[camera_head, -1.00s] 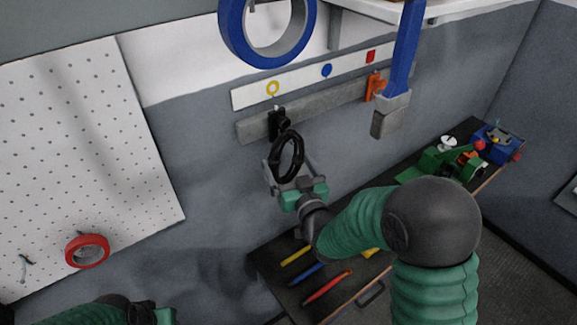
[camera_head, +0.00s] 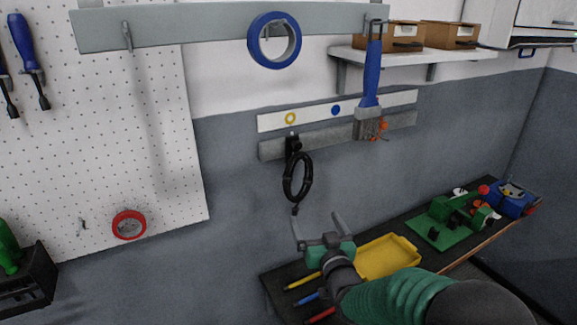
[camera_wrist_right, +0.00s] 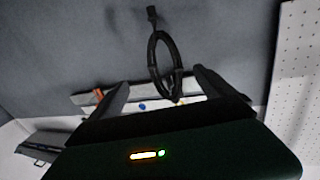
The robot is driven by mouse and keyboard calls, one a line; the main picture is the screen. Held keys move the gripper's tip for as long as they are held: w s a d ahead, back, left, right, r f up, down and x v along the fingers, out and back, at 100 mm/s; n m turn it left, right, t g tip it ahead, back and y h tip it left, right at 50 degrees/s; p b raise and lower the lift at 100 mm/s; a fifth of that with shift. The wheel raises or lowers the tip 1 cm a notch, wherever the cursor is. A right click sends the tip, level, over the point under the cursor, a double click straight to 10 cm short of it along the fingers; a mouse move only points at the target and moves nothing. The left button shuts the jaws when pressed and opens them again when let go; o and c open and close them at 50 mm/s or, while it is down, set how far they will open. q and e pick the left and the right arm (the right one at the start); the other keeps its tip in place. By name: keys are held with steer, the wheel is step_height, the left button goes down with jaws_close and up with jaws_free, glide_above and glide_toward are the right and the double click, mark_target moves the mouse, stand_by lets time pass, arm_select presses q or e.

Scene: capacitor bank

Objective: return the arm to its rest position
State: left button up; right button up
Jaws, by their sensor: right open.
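My right gripper (camera_head: 322,232) is open and empty, below and a little right of a black ring-shaped coil (camera_head: 298,178). The coil hangs from a black clip (camera_head: 293,144) on the grey rail, under the yellow ring mark. A gap shows between the fingers and the coil in the head view. In the right wrist view the coil (camera_wrist_right: 158,62) appears ahead, between the two open fingers (camera_wrist_right: 160,88). My right arm comes in from the bottom right. My left gripper is not in view.
Below my right gripper is a dark bench with a yellow tray (camera_head: 388,257), colored tools and a green device (camera_head: 450,222). A blue tape roll (camera_head: 274,40) and a blue-handled brush (camera_head: 370,85) hang above. A red tape roll (camera_head: 129,224) is on the pegboard (camera_head: 160,120).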

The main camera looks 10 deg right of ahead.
steer(key=s+d+f+g+h+b, duration=0.15)
steer(key=s+f+g+b, duration=0.5)
steer(key=f, duration=0.95)
steer(key=s+d+f+g+b, duration=0.1)
steer(key=s+f+g, duration=0.3)
steer(key=s, duration=0.8)
steer(key=s+d+f+g+b, duration=0.1)
steer(key=s+f+g, duration=0.3)
steer(key=s+f, duration=0.4)
steer(key=s+d, duration=0.1)
steer(key=s, duration=0.3)
steer(key=shift+s+d+m+g, duration=0.15)
steer(key=shift+d+m+g, duration=0.15)
steer(key=shift+d+g, duration=0.05)
steer(key=shift+s, duration=0.1)
